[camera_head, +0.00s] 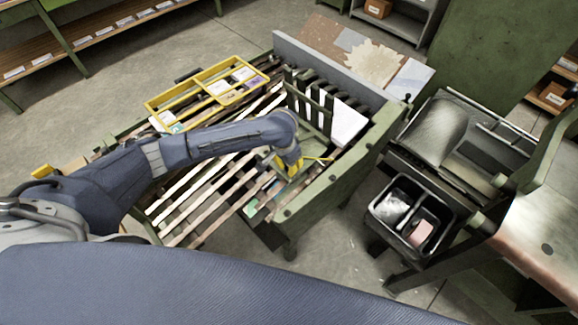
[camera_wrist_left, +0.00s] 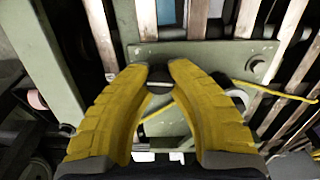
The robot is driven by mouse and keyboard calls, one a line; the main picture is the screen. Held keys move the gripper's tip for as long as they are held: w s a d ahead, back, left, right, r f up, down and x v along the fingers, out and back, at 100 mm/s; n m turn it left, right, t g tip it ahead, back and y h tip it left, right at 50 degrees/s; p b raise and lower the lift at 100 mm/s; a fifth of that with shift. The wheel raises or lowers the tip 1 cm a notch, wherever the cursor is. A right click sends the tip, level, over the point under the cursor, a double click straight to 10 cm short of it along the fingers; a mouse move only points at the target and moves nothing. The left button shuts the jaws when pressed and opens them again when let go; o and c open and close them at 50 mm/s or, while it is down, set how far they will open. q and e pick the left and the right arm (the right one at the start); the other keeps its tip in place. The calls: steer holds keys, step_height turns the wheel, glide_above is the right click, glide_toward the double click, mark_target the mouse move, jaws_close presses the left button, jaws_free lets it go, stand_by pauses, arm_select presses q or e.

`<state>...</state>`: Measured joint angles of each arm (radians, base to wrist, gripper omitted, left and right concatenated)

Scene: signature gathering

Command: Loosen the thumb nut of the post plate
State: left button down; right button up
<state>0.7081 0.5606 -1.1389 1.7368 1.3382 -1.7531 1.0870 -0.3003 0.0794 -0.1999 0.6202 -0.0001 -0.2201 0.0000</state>
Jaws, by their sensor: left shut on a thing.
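In the wrist view the green post plate (camera_wrist_left: 200,55) lies across the slats, with a round bolt head (camera_wrist_left: 256,66) near its right end. My left gripper (camera_wrist_left: 159,77) has its yellow fingertips closed on a small dark and silver round piece, the thumb nut (camera_wrist_left: 159,86), in front of the plate. The fingers hide part of the nut and plate. In the head view my left gripper (camera_head: 290,170) reaches down to the slatted green bench. The nut cannot be made out there. My right gripper is not in view.
A yellow cord (camera_wrist_left: 275,91) runs beside the plate. A yellow divided tray (camera_head: 205,92) lies on the slats (camera_head: 190,205) at the back left. A green side rail (camera_head: 335,195) borders the work area. A black bin (camera_head: 412,215) stands to the right.

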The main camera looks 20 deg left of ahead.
mark_target(285, 175)
arm_select(q)
steer(key=shift+d+n, duration=0.1)
steer(key=shift+n, duration=0.5)
steer(key=c, duration=1.1)
jaws_free()
steer(key=shift+o, duration=0.2)
step_height(285, 175, up, 12)
steer(key=s+a, duration=0.1)
steer(key=shift+s, duration=0.25)
